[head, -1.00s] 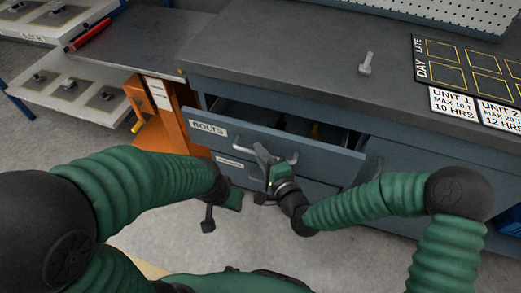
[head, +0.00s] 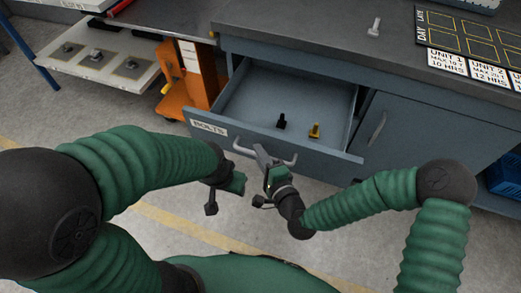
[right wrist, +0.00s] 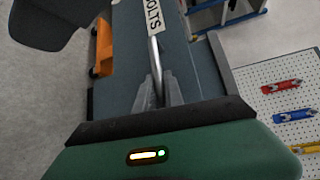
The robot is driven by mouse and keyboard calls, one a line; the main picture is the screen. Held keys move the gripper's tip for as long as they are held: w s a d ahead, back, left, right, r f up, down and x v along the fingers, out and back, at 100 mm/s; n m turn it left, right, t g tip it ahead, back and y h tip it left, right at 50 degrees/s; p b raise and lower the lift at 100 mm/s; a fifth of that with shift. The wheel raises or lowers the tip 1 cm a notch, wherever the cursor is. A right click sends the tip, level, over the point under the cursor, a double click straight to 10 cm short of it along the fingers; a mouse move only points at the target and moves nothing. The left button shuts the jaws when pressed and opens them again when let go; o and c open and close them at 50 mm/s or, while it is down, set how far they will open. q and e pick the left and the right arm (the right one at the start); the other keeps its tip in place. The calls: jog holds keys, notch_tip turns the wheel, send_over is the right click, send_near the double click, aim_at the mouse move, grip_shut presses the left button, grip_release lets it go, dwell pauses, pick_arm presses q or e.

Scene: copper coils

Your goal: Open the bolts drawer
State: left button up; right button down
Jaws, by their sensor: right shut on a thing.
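The bolts drawer (head: 225,140) is pulled well out of the grey workbench, and its front bears a BOLTS label (head: 209,127). Inside lie a black bolt (head: 281,120) and a yellow bolt (head: 314,130). My right gripper (head: 264,158) is shut on the drawer's bar handle (head: 290,160). In the right wrist view, the fingers (right wrist: 158,92) close around the handle (right wrist: 155,58). My left gripper (head: 222,190) hangs in front of the drawer, left of the handle and apart from it; its jaws are unclear.
An orange cart (head: 192,80) stands just left of the drawer. A grey bolt (head: 374,27) stands on the bench top (head: 310,25) near a dark DAY/LATE board (head: 470,40). A cabinet door (head: 420,135) is right of the drawer. Open floor (head: 330,230) lies in front.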

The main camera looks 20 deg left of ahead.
jog(key=shift+s+d+f, duration=0.1)
jog(key=shift+s+f, duration=0.15)
jog(key=shift+s, duration=0.05)
jog(key=c, duration=1.5)
grip_release()
jog(key=shift+w, duration=0.1)
jog(key=shift+o, duration=0.2)
jog(key=shift+r, duration=0.1)
